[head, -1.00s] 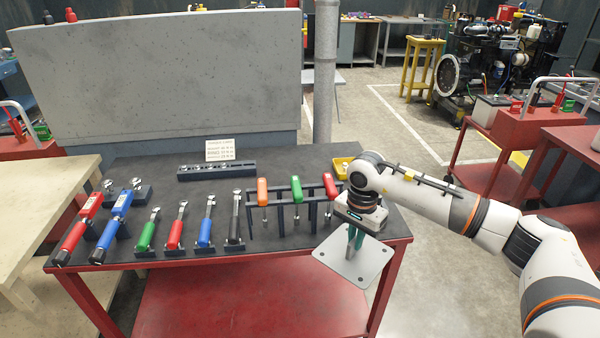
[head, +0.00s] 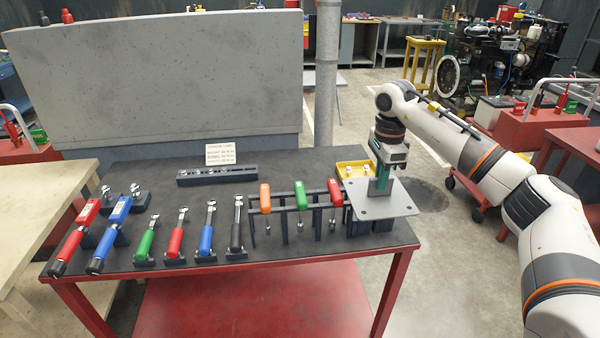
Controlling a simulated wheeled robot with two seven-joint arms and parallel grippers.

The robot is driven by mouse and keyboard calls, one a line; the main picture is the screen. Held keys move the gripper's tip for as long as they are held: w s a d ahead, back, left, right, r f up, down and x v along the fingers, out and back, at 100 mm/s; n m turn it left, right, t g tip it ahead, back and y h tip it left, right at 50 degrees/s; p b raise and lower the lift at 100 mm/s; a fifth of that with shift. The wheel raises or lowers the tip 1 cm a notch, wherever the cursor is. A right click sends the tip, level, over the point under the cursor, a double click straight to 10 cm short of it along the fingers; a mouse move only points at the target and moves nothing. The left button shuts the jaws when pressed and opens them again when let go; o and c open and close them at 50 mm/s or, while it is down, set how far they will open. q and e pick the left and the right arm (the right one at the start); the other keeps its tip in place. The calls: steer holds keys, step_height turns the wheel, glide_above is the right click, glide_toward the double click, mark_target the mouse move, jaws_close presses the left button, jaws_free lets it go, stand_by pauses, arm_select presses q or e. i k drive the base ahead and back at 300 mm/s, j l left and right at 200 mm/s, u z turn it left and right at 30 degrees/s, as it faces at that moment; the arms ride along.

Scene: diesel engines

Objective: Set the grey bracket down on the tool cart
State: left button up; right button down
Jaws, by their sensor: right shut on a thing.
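The grey bracket (head: 375,208), a flat plate with holes and a green-looking upright, hangs from my right gripper (head: 383,166). The gripper points down and is shut on the upright. The plate looks roughly level and overlaps the right end of the dark-topped, red-framed tool stand (head: 200,272) in the picture; it seems held above that top, with no clear contact. A red cart with a pale handle (head: 540,128) stands at the right, behind my right arm. I cannot tell for sure which of these is the tool cart. My left gripper is out of view.
A rack of orange, green and red-handled tools (head: 299,193) stands just left of the bracket. A yellow bin (head: 352,168) sits behind it and dark bins below it. Several wrenches and torque tools fill the front left. Bare top shows in the middle.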

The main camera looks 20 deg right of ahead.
mark_target(302, 175)
steer(key=i, duration=1.35)
